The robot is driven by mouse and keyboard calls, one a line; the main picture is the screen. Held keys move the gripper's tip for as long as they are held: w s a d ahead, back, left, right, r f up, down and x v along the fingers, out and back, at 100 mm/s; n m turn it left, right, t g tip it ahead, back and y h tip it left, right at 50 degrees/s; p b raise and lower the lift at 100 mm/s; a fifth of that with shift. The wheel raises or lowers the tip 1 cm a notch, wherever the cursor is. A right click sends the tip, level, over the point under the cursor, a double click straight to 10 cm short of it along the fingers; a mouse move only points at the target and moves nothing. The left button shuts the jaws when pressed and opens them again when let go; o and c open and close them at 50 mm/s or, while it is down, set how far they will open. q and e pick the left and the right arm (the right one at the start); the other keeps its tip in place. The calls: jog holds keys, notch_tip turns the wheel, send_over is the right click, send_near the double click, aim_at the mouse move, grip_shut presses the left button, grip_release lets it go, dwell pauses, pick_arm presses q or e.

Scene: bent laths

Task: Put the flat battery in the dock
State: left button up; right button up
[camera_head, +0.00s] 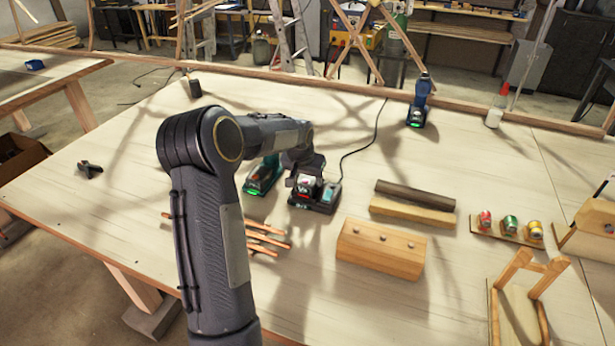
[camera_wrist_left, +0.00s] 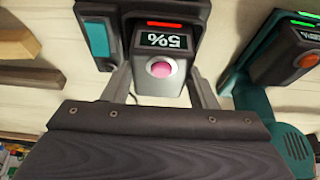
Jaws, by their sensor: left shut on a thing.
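My left gripper (camera_head: 305,180) is shut on the flat battery (camera_wrist_left: 162,72), a dark block with a pink button and a display reading 5%. In the left wrist view, one finger is on each side of the battery. The dock (camera_head: 322,203) is dark with a teal block on one side, and it also shows in the left wrist view (camera_wrist_left: 118,10). The battery is at the dock, with a red light beside its display. I cannot tell whether it is fully seated. My right gripper is not in view.
A teal tool (camera_head: 262,176) with a green light stands close beside the dock. A blue tool (camera_head: 419,103) is farther back. A wooden block (camera_head: 381,250), a dark bar on a board (camera_head: 415,195) and several thin laths (camera_head: 265,238) lie nearby. The table's left side is mostly clear.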

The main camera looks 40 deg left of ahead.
pick_arm(q)
jog(key=shift+f, duration=0.1)
jog(key=o, duration=1.3)
jog(key=shift+r+p, duration=2.25)
jog(key=shift+r, duration=1.25)
